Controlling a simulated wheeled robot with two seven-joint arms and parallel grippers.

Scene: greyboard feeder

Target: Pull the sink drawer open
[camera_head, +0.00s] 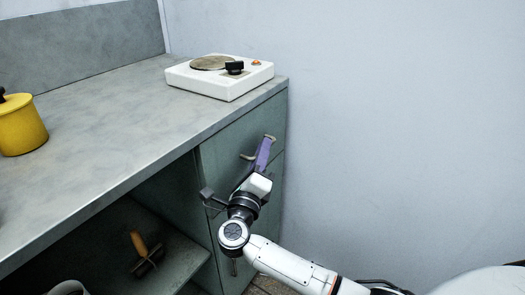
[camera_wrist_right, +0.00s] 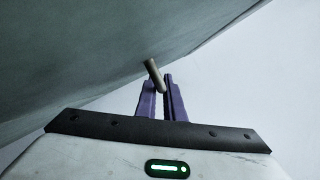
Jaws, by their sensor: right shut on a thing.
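The drawer front (camera_head: 222,148) is the grey-green upper panel of the cabinet, under the right end of the counter. It looks flush with the cabinet, with no clear gap showing. Its bar handle (camera_head: 246,156) is pale and also shows in the right wrist view (camera_wrist_right: 152,68). My right gripper (camera_head: 264,146) has purple fingers and is shut on this handle, with the bar passing between the fingertips in the right wrist view (camera_wrist_right: 160,86). The fingers hide the middle of the handle in the head view. My left gripper is not in view.
A white hotplate (camera_head: 218,78) stands on the grey counter (camera_head: 110,110) above the drawer. A yellow pot (camera_head: 20,127) is at the left. A wooden-handled brush (camera_head: 140,245) lies on the open shelf below. A plain wall (camera_head: 400,120) bounds the right side.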

